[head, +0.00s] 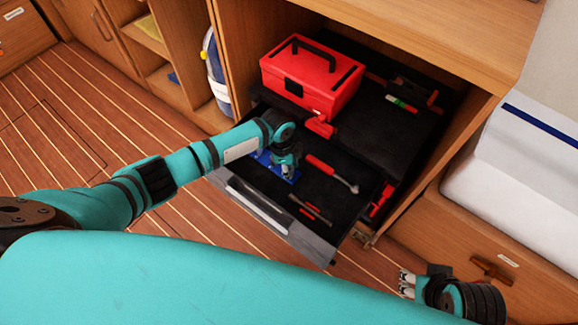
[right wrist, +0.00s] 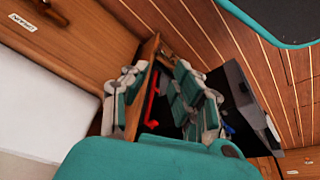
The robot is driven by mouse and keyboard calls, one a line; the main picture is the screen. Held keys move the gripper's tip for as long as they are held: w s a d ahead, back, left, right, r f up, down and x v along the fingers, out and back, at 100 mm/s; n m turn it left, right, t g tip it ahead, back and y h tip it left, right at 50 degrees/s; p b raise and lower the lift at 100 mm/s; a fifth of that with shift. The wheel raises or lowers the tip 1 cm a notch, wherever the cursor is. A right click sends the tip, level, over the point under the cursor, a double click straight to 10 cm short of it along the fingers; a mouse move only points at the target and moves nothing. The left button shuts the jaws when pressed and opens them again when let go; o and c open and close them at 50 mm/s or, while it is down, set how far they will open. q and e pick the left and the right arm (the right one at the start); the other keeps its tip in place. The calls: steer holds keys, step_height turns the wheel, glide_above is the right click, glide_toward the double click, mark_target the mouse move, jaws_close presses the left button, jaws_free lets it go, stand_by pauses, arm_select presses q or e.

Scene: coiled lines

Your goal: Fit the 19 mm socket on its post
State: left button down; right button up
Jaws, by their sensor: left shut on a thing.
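The blue socket holder (head: 264,158) lies in the open drawer in the head view, with its posts mostly hidden by my left gripper. My left gripper (head: 287,170) points down over the holder's right part and is shut on a small metallic piece, apparently the 19 mm socket. The fingers hide most of it, and I cannot tell whether it is on a post or above it. My right gripper (head: 406,284) is open and empty, off to the right of the drawer. Its spread fingers also show in the right wrist view (right wrist: 166,75).
In the drawer (head: 240,198), a red-handled ratchet (head: 331,173) and slim red-and-dark tools (head: 311,209) lie right of the holder. A red toolbox (head: 311,77) stands on the black surface behind. Cabinet walls flank the drawer. Plank floor (head: 90,130) is clear to the left.

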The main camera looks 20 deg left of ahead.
arm_select(q)
steer(key=c, duration=0.7)
jaws_free()
arm_select(e)
steer(key=shift+d, duration=0.1)
arm_select(q)
steer(key=shift+o, duration=0.2)
steer(key=shift+r, duration=0.2)
step_height(320, 180, up, 3)
steer(key=p, duration=0.3)
steer(key=shift+r+p, duration=0.85)
steer(key=shift+p, duration=0.25)
arm_select(e)
steer(key=s+x, duration=0.1)
steer(key=x, duration=0.9)
steer(key=shift+s+f+g, duration=0.35)
steer(key=shift+f+g, duration=0.05)
arm_select(q)
steer(key=shift+r, duration=0.1)
step_height(320, 180, up, 12)
steer(key=a, duration=0.1)
steer(key=shift+s+a, duration=0.2)
steer(key=shift+s, duration=0.15)
